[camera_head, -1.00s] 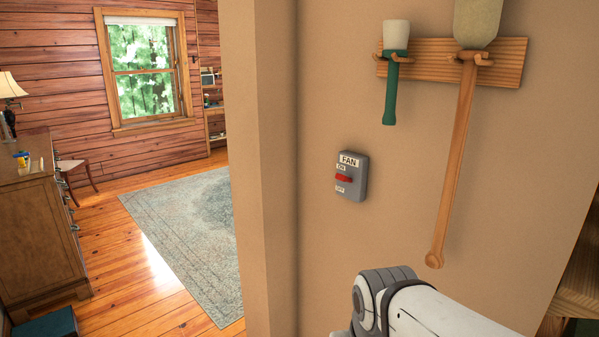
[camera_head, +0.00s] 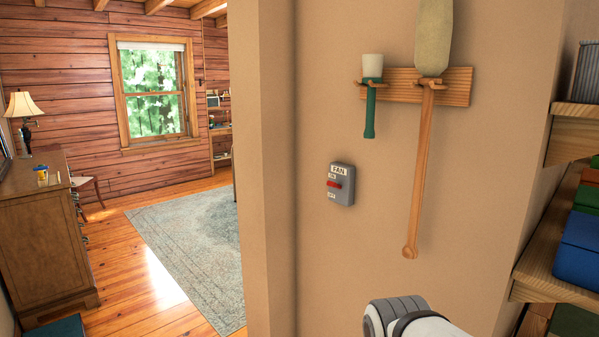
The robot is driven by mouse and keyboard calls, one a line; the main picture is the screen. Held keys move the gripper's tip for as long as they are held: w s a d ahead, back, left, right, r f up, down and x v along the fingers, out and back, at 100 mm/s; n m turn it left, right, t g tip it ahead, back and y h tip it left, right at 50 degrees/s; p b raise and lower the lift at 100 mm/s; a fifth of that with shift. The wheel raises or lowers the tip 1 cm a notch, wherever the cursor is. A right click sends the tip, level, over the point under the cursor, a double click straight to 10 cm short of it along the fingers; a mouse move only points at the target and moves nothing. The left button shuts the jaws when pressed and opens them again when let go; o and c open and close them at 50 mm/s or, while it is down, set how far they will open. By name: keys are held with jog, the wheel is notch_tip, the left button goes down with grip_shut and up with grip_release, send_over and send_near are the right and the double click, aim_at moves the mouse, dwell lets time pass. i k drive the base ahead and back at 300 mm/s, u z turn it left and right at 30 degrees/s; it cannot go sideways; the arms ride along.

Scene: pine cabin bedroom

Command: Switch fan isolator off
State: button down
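The fan isolator (camera_head: 341,185) is a small grey box on the tan wall, left of the hanging wooden paddle. It has a white FAN label at the top, an ON label below it, and an OFF label near the bottom. Its red switch lever (camera_head: 334,184) sits between the ON and OFF labels, closer to ON. Part of my white and grey arm shows at the bottom edge, below and right of the isolator and apart from it. My gripper is out of view.
A wooden rack (camera_head: 456,87) above the isolator holds a green-handled tool (camera_head: 371,95) and a long wooden paddle (camera_head: 419,170). Shelves (camera_head: 540,262) with boxes stand at right. The wall ends left of the isolator, opening onto a room with a rug (camera_head: 190,240) and a dresser (camera_head: 45,240).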

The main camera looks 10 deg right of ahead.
aim_at(332, 185)
jog(key=z, duration=0.1)
jog(key=i, duration=0.95)
jog(key=u, duration=0.05)
